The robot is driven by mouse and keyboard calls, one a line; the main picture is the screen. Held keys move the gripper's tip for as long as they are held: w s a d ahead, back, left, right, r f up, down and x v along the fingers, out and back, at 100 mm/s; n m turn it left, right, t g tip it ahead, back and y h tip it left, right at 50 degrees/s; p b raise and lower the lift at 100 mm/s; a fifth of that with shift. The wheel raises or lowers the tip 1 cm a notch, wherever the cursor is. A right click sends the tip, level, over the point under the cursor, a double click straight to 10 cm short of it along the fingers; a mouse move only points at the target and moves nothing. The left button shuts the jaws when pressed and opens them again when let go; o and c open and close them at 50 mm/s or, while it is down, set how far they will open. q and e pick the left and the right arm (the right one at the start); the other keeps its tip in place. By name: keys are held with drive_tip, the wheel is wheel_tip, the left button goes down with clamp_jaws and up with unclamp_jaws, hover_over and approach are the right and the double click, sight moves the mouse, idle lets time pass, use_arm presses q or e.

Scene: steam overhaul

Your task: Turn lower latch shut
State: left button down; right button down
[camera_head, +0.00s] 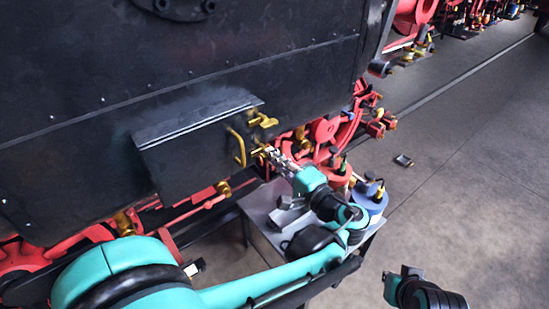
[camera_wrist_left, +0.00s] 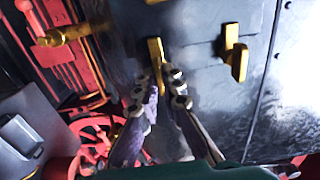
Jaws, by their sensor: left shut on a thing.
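The lower latch (camera_head: 258,148) is a small brass lever at the right edge of a black locker (camera_head: 180,160) on the locomotive's side. My left gripper (camera_head: 270,153) is shut on it. In the left wrist view the brass lever (camera_wrist_left: 156,52) stands upright between the fingertips (camera_wrist_left: 163,85), which cover its lower part. The upper latch (camera_head: 263,119), also brass, sits just above in the head view and is untouched. A second brass latch piece (camera_wrist_left: 236,60) shows right of the fingers in the left wrist view.
A brass handle (camera_head: 237,147) stands out left of the latches. A grey cart (camera_head: 262,203) below my left gripper carries a red can (camera_head: 337,182) and a blue can (camera_head: 371,204). Red pipework lies under the locomotive. Floor at right is mostly clear.

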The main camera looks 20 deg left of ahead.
use_arm(q)
drive_tip(key=shift+w+r, duration=0.1)
drive_tip(key=shift+r, duration=0.05)
drive_tip(key=c, duration=1.7)
unclamp_jaws()
drive_tip(key=shift+a, duration=0.1)
drive_tip(key=v, duration=0.7)
drive_tip(key=shift+f, duration=0.2)
